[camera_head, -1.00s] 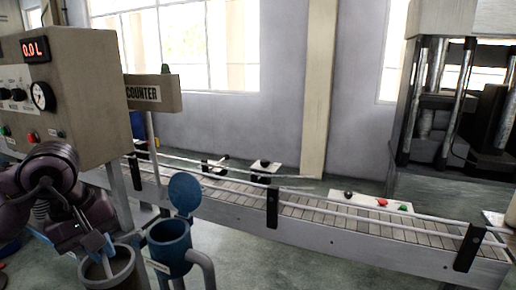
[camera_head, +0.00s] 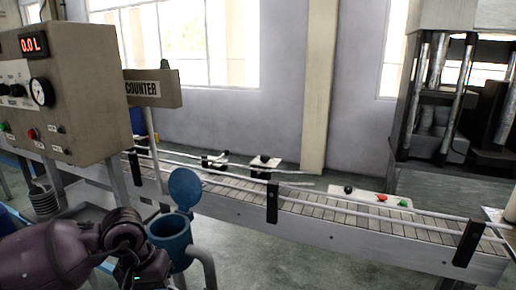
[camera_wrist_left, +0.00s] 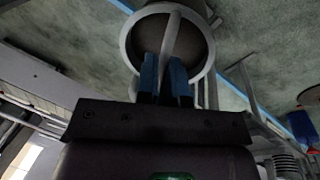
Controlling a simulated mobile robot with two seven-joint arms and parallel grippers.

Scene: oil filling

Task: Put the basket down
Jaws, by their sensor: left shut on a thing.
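In the left wrist view, the basket (camera_wrist_left: 205,66) is a round grey container with a pale rim and a bar-like handle across its top. My left gripper (camera_wrist_left: 165,78) has blue fingers shut on that handle. The fingers cover part of the basket's opening. In the head view, my left wrist is low, beside a blue container with a raised lid. The basket and fingertips are hidden there behind my arm or below the picture edge. I cannot tell whether the basket touches the floor. My right gripper is not in view.
The blue container (camera_head: 172,240) stands close to the right of my left wrist. A conveyor (camera_head: 330,222) runs behind it. A control panel (camera_head: 75,95) reading 0.0 L stands at the left, and a press (camera_head: 445,100) at the right. Grey floor (camera_head: 300,262) is open in front.

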